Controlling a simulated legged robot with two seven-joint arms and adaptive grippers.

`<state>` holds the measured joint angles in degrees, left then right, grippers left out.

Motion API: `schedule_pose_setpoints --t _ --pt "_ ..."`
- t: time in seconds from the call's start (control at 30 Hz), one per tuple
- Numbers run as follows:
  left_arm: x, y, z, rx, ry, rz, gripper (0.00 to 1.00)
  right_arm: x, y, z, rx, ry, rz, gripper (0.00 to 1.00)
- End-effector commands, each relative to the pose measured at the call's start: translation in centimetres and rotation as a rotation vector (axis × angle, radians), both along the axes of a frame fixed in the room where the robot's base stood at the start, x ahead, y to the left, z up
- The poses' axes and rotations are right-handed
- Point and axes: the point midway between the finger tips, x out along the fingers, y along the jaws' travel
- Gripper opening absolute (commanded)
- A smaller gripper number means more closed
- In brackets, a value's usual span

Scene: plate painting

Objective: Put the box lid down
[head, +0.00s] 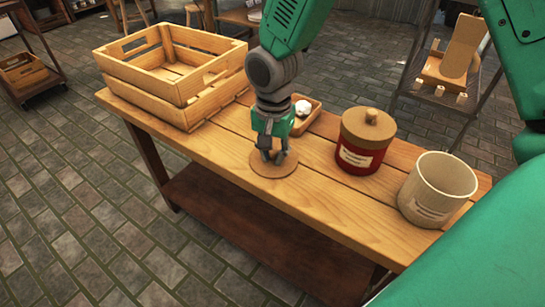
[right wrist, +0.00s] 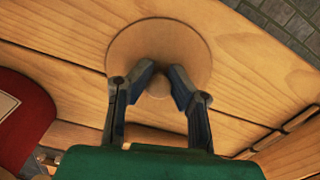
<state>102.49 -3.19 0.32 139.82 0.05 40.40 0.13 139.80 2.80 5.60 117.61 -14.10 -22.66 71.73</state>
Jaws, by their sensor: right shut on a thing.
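A round brown wooden lid (head: 272,169) is at the tabletop in the middle of the head view, in front of the small tray. My right gripper (head: 275,156) points straight down over it and is shut on its knob. In the right wrist view the lid (right wrist: 190,48) shows as a disc with its round knob between the fingertips (right wrist: 160,82). The lid looks flat and on or very close to the table; I cannot tell if there is a small gap. My left gripper is not in view.
A slatted wooden crate (head: 130,75) stands at the table's left end. A small wooden tray (head: 314,116) with a white thing is behind my gripper. A red lidded canister (head: 360,158) and an open cream canister (head: 415,205) stand on the right. The table's front left is clear.

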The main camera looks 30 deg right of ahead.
Motion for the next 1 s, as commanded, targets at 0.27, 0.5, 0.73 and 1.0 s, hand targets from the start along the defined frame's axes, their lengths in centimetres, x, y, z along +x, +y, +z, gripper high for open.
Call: schedule_pose_setpoints --t 0.27,0.5,0.73,1.0 --pt "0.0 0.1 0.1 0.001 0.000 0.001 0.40 -0.1 0.2 0.0 -0.009 0.004 0.001 0.35" --pt "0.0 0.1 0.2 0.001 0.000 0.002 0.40 -0.1 -0.1 0.3 -0.004 0.003 0.001 0.35" --pt "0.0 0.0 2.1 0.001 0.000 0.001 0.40 0.0 -0.1 4.0 -0.005 -0.002 0.001 0.35" --pt "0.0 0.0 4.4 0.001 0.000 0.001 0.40 0.0 0.1 9.7 -0.008 0.001 0.000 0.35"
